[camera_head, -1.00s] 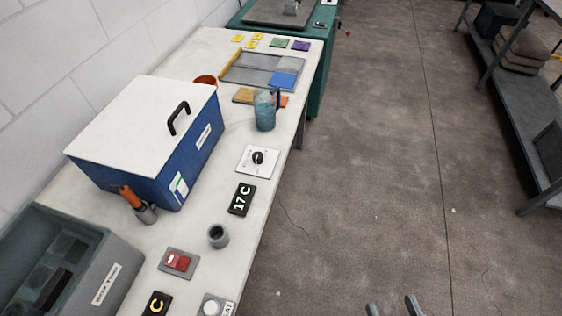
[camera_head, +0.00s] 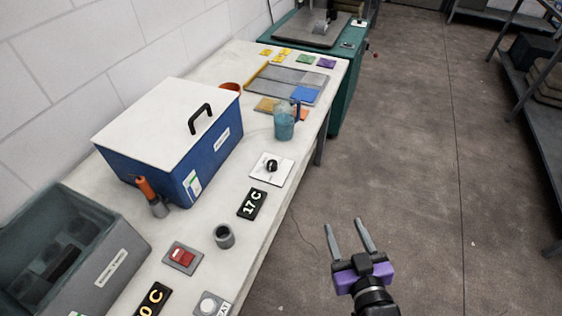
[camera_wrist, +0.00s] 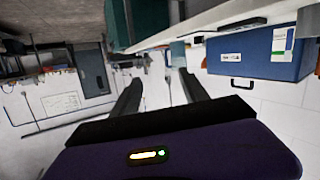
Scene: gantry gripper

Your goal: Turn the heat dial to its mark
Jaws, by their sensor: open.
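The heat dial is a black knob (camera_head: 272,165) on a white square plate (camera_head: 264,180), lying on the bench near its right edge in the head view. Its mark is too small to read. My gripper (camera_head: 348,238) is open and empty, over the floor to the right of the bench and apart from the dial. In the wrist view the two dark fingers (camera_wrist: 160,95) are spread with nothing between them. I cannot make out the dial in the wrist view.
A black display (camera_head: 252,204) reading 17 C lies in front of the dial. A blue box with a white lid (camera_head: 165,110), a blue jug (camera_head: 284,124), a grey cup (camera_head: 224,237) and a red switch (camera_head: 182,256) share the bench (camera_head: 205,205).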

